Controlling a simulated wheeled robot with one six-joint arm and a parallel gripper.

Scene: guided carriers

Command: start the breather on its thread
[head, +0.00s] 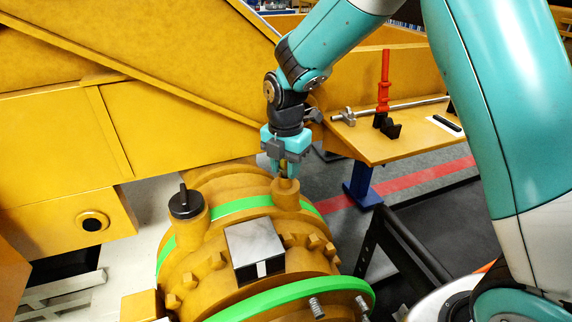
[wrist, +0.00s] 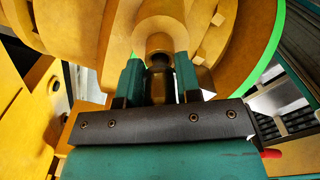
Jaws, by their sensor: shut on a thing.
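My gripper (head: 286,168) points down over a yellow boss (head: 286,192) on top of the large yellow housing. It is shut on the breather (wrist: 162,82), a small dark and brass-coloured fitting between the two teal fingers in the wrist view. In the head view the breather is mostly hidden by the fingers. Its lower end is at or just above the boss, which also shows in the wrist view (wrist: 160,44). I cannot tell whether the threads touch. The breather looks roughly in line with the boss.
A black capped filler (head: 186,202) stands left on the housing. A grey metal box (head: 255,248) sits in front among several bolts. Behind right, a yellow shelf (head: 400,147) carries a red tool (head: 384,82) and a metal bar (head: 400,106). A yellow beam rises behind my wrist.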

